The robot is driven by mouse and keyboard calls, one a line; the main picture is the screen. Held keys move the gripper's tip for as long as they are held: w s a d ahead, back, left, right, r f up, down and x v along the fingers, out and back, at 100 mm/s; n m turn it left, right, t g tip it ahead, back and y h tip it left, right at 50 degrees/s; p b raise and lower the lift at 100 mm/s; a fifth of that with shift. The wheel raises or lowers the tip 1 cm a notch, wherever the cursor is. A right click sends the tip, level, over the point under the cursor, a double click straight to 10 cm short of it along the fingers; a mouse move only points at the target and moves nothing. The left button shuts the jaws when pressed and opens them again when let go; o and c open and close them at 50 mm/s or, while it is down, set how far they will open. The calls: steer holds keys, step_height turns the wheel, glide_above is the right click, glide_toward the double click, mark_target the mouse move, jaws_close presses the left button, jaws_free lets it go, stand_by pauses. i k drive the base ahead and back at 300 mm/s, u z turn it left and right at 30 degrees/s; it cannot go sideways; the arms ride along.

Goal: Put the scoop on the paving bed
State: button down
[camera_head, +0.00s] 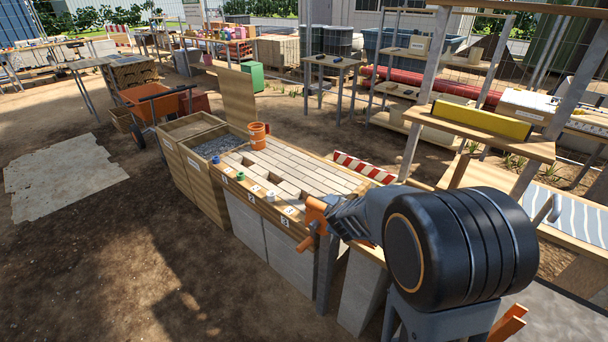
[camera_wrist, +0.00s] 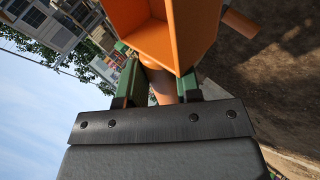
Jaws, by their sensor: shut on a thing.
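The orange scoop (camera_wrist: 180,35) fills the upper part of the wrist view, its open hollow showing. My gripper (camera_wrist: 158,84) has its two green fingers shut on the scoop's round handle. In the head view the scoop (camera_head: 315,212) shows small and orange at the end of my arm, over the front edge of the paving bed near its right end. The paving bed (camera_head: 305,168) is a waist-high bench topped with rows of pale bricks, with some gaps toward its front. My arm hides the bed's right end. I cannot tell the scoop's exact height above the edge.
An orange mug-like container (camera_head: 258,134) stands at the bed's back left. A gravel bin (camera_head: 218,146) adjoins on the left. Small blue, green and white pieces sit along the numbered front ledge. A wooden shelf rack (camera_head: 478,137) stands to the right. Bare soil lies in front.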

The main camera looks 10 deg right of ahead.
mark_target(302, 168)
steer(key=u, duration=1.15)
steer(key=i, duration=1.15)
steer(key=z, duration=0.6)
steer(key=i, duration=1)
steer(key=z, duration=0.75)
